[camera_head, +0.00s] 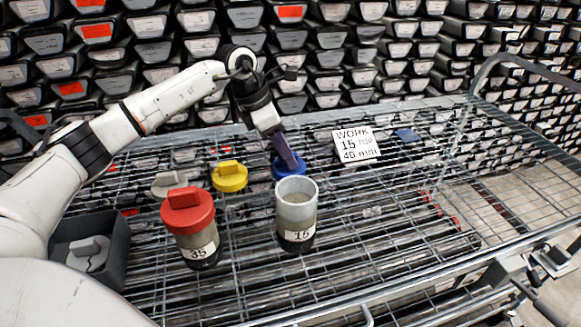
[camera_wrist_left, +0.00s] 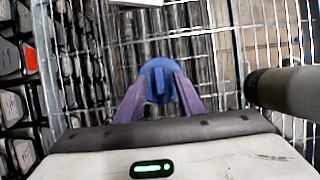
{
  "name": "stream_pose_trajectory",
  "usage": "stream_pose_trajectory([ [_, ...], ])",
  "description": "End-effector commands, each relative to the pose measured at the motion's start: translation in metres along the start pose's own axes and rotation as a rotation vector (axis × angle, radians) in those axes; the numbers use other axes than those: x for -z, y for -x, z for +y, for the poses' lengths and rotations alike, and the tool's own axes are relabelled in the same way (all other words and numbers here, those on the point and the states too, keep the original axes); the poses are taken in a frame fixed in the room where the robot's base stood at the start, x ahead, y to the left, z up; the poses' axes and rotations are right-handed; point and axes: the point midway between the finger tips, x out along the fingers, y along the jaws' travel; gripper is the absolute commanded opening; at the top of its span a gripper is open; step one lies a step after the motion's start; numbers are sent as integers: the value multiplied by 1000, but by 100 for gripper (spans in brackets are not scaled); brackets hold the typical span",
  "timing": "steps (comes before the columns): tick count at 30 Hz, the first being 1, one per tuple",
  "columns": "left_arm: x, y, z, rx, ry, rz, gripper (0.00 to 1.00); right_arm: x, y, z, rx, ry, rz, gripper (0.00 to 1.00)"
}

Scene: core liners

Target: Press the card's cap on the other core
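A white card (camera_head: 356,145) reads "WORK 15 TOP 40 mm" on the wire cart. Core 15 (camera_head: 296,215) stands upright with an open top. Core 35 (camera_head: 193,240) stands to its left with a red cap (camera_head: 188,208) on it. A blue cap (camera_head: 283,170) lies behind core 15; a yellow cap (camera_head: 230,177) and a pale grey cap (camera_head: 169,184) lie left of it. My left gripper (camera_head: 292,164) reaches down to the blue cap. In the left wrist view its purple fingers (camera_wrist_left: 161,84) stand apart on either side of the blue cap's tab. My right gripper is out of view.
A dark bin (camera_head: 118,262) with a grey cap (camera_head: 90,251) in it sits at the left. A flat blue piece (camera_head: 407,135) lies right of the card. The cart's raised handle rail bounds the right, with open wire shelf before it.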

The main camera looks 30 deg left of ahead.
Motion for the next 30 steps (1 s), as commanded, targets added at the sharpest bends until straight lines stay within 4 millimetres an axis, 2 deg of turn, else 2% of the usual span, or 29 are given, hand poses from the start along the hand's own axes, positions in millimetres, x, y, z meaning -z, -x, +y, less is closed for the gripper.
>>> stream_pose_trajectory([
  [4, 0, 0, 0, 0, 0, 0, 34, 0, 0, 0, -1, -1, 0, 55],
  [10, 0, 0, 0, 0, 0, 0, 2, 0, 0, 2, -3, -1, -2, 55],
  [11, 0, 0, 0, 0, 0, 0, 0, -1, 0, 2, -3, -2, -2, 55],
  [17, -1, 3, 0, 0, 0, -1, 0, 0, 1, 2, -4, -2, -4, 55],
  [30, -14, 35, 0, 0, 0, -2, 0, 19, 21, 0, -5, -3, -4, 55],
])
